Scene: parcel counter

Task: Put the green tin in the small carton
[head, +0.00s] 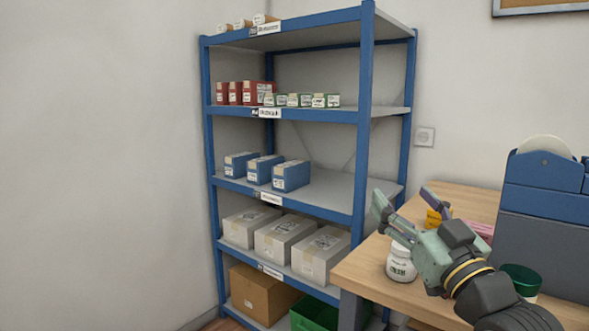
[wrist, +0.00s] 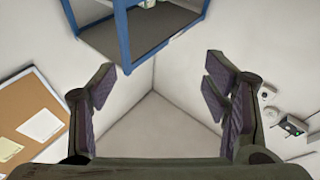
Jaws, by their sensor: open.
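A dark green round container (head: 520,279), which may be the green tin, stands on the wooden counter at the right, partly hidden behind my arm. No small carton shows clearly on the visible part of the counter. My gripper (head: 408,203) is raised over the counter, apart from the green container, with its fingers pointing up and away. In the wrist view my gripper (wrist: 158,88) is open, with nothing between the fingers; beyond them are bare walls and a blue-framed shelf.
A white labelled jar (head: 401,262) stands near the counter's (head: 365,270) left edge. Yellow (head: 433,219) and pink things lie behind my gripper. A blue and grey unit (head: 545,190) blocks the right. A blue shelf rack (head: 362,130) holds boxes, with a brown carton (head: 262,296) low down.

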